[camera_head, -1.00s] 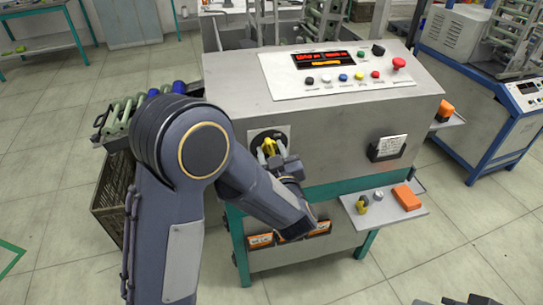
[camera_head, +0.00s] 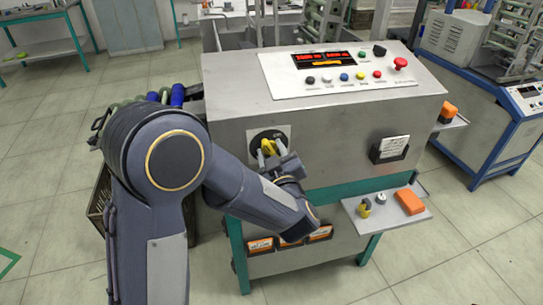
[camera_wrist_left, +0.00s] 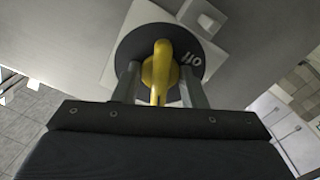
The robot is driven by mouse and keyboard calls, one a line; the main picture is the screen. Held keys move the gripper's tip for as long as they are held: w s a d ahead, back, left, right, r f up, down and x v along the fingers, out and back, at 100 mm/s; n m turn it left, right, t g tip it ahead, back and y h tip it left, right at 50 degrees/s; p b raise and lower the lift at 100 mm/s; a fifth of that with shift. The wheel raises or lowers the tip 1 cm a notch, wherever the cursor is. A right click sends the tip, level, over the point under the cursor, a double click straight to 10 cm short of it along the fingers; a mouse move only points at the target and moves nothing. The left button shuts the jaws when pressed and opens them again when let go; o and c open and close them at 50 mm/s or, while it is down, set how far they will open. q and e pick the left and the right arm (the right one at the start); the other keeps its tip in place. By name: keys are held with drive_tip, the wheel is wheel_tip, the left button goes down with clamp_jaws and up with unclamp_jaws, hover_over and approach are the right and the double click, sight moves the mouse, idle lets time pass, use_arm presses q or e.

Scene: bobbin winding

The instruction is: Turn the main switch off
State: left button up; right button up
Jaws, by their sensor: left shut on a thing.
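The main switch is a yellow handle (camera_head: 268,147) on a round black plate (camera_head: 256,138), set in the front face of the grey machine. In the left wrist view the yellow handle (camera_wrist_left: 161,70) stands upright in the picture, over the black disc (camera_wrist_left: 128,52). White lettering that reads OFF, turned over, shows just right of the handle. My left gripper (camera_head: 271,153) is at the switch, its two fingers on either side of the handle, shut on it; it also shows in the left wrist view (camera_wrist_left: 160,84). My right gripper is out of view.
The control panel (camera_head: 290,91) on top has a lit red display (camera_head: 324,60), coloured buttons and a red mushroom button (camera_head: 400,63). A small shelf (camera_head: 385,222) at the right holds an orange box (camera_head: 410,202) and small parts. A card holder (camera_head: 390,150) sits on the front face.

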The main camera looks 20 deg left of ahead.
use_arm(q)
drive_tip(key=shift+f+n+b, duration=0.15)
drive_tip(key=shift+n+b, duration=0.85)
drive_tip(key=shift+b, duration=0.2)
drive_tip(key=shift+n+b, duration=1.4)
drive_tip(key=shift+b, duration=0.5)
drive_tip(key=shift+n+b, duration=0.7)
drive_tip(key=shift+b, duration=0.05)
